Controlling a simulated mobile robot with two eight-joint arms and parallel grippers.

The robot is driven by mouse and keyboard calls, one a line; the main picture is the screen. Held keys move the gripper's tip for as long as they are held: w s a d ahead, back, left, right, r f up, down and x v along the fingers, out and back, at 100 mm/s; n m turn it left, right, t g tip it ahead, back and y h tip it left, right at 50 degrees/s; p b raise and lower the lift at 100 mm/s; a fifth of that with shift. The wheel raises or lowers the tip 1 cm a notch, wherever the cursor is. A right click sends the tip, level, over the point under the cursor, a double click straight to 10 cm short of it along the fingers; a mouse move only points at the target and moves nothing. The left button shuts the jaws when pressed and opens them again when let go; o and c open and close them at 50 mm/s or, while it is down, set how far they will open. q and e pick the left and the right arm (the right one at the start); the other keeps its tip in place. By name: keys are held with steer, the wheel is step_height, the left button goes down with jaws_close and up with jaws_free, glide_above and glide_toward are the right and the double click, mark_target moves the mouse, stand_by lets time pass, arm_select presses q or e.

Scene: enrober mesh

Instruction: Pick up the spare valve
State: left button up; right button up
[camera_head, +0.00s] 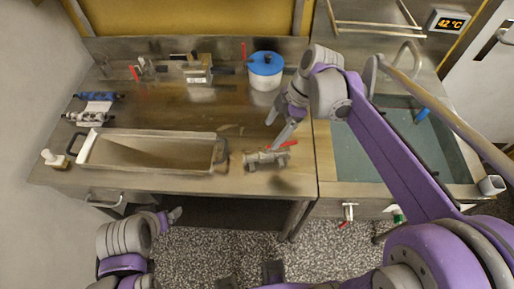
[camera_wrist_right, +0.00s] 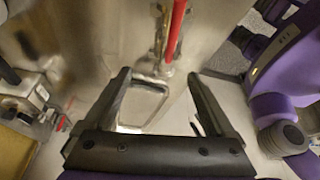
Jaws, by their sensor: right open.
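A grey metal valve with a red lever, which looks like the spare valve (camera_head: 265,158), lies on the steel worktop, right of the long trough. My right gripper (camera_head: 277,132) is open just above and behind it, apart from it as far as I can tell. In the right wrist view, a red lever (camera_wrist_right: 176,30) and grey metal parts show beyond my open right gripper (camera_wrist_right: 158,76), and nothing is clearly held. My left gripper (camera_head: 176,214) is low in front of the worktop, away from the valve; its jaws are too small to judge.
The open trough (camera_head: 152,136) has a dark handle close to the valve. A blue-lidded white pot (camera_head: 265,72) stands behind. Metal fittings with red levers (camera_head: 198,72) line the back. A sink basin (camera_head: 380,150) is on the right. The worktop centre is clear.

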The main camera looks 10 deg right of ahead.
mark_target(264, 148)
steer(key=x, duration=0.4)
steer(key=shift+s, duration=0.3)
steer(key=shift+s+x, duration=0.15)
steer(key=shift+x, duration=1.4)
steer(key=shift+s+x, duration=0.15)
steer(key=shift+x, duration=1.45)
steer(key=shift+c, duration=0.2)
jaws_close()
